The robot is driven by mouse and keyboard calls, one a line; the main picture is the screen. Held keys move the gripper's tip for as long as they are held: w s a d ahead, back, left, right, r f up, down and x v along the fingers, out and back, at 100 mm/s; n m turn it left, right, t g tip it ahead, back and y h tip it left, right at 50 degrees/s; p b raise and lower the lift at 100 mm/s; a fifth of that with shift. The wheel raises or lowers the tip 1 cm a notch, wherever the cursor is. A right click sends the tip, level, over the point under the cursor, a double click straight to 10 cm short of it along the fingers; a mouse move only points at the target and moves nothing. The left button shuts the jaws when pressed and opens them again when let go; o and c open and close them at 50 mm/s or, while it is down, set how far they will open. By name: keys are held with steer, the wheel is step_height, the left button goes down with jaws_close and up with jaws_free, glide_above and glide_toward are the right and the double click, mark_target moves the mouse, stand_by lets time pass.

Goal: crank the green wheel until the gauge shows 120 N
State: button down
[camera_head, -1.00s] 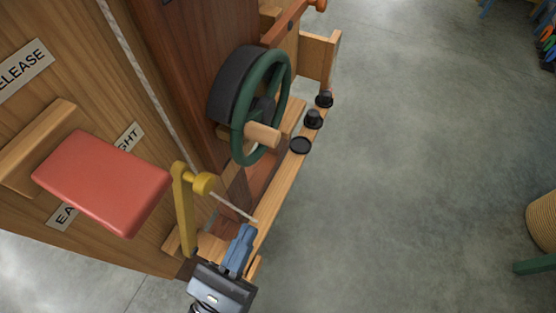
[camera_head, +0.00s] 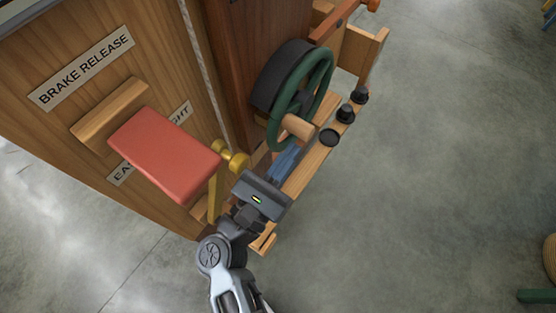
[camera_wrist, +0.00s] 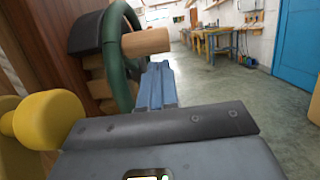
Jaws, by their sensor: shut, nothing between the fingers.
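The green wheel (camera_head: 327,75) stands upright on the side of the wooden machine, in front of a dark drum. Its wooden crank handle (camera_head: 298,126) sticks out from the rim. In the wrist view the green wheel (camera_wrist: 116,60) and the handle (camera_wrist: 147,42) are just ahead of and above my fingers. My gripper (camera_head: 291,150) is shut and empty, its blue fingertips just below the handle. It also shows in the wrist view (camera_wrist: 156,72). I cannot tell whether the fingertips touch the wheel. No gauge shows in these frames.
A red padded plate (camera_head: 164,152) juts out left of my gripper under a BRAKE RELEASE label (camera_head: 82,67). A yellow knob (camera_head: 235,160) is close beside my gripper. Black round weights (camera_head: 346,113) sit on the wooden ledge.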

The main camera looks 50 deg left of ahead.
steer(key=shift+w+a+r, duration=0.1)
steer(key=shift+w+r, duration=0.15)
steer(key=shift+r, duration=0.15)
steer(key=shift+r, duration=0.1)
steer(key=shift+w+r, duration=0.2)
steer(key=shift+r, duration=0.5)
steer(key=shift+b, duration=0.3)
